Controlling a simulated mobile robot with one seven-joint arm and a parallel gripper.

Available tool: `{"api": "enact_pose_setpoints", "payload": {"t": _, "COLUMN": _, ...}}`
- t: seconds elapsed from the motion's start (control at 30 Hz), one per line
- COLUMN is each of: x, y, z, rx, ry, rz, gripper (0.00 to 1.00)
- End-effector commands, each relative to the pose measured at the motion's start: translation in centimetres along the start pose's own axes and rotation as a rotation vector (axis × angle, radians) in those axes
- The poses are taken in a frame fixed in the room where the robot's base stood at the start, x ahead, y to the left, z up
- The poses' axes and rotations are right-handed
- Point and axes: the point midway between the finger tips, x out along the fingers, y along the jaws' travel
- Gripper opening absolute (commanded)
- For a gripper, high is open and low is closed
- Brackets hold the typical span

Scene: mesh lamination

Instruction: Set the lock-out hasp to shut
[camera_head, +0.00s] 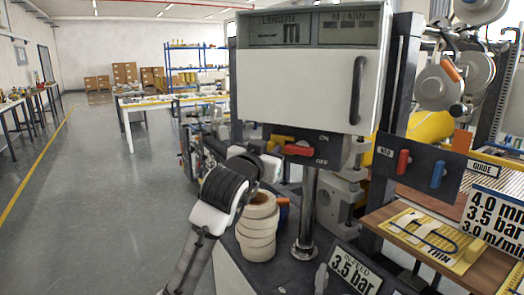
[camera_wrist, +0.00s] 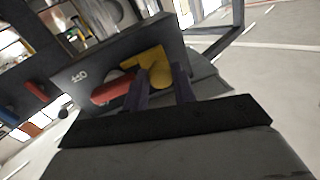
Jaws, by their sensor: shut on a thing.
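The yellow lock-out hasp (camera_head: 281,139) sits on the front of a dark switch box (camera_head: 333,150) under the white cabinet, beside a red handle (camera_head: 297,150) between the ON and OFF marks. In the wrist view the hasp (camera_wrist: 150,59) is an angular yellow piece with a rounded end, next to the red handle (camera_wrist: 110,89). My gripper (camera_wrist: 162,82) is shut on the hasp's rounded end, one dark finger on each side. In the head view my wrist hides the fingertips. I cannot tell whether the hasp is shut.
A stack of cream tape rolls (camera_head: 257,226) stands just below my wrist. A metal post (camera_head: 307,215) rises below the switch box. A panel with a red and a blue lever (camera_head: 438,174) is at the right. The floor at the left is open.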

Motion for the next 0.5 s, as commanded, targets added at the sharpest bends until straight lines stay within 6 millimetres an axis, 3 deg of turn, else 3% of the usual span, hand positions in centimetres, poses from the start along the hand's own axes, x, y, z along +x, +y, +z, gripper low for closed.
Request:
{"api": "enact_pose_setpoints", "payload": {"t": 0.07, "x": 0.02, "y": 0.39, "z": 0.12, "rx": 0.0, "ry": -0.002, "rz": 0.009, "gripper": 0.0}}
{"api": "enact_pose_setpoints", "payload": {"t": 0.1, "x": 0.02, "y": 0.4, "z": 0.12, "rx": 0.0, "ry": -0.003, "rz": 0.009, "gripper": 0.28}}
{"api": "enact_pose_setpoints", "payload": {"t": 0.23, "x": 0.03, "y": 0.4, "z": 0.11, "rx": 0.0, "ry": -0.002, "rz": 0.01, "gripper": 0.45}}
{"api": "enact_pose_setpoints", "payload": {"t": 0.5, "x": 0.04, "y": 0.54, "z": 0.09, "rx": 0.001, "ry": -0.002, "rz": 0.013, "gripper": 0.48}}
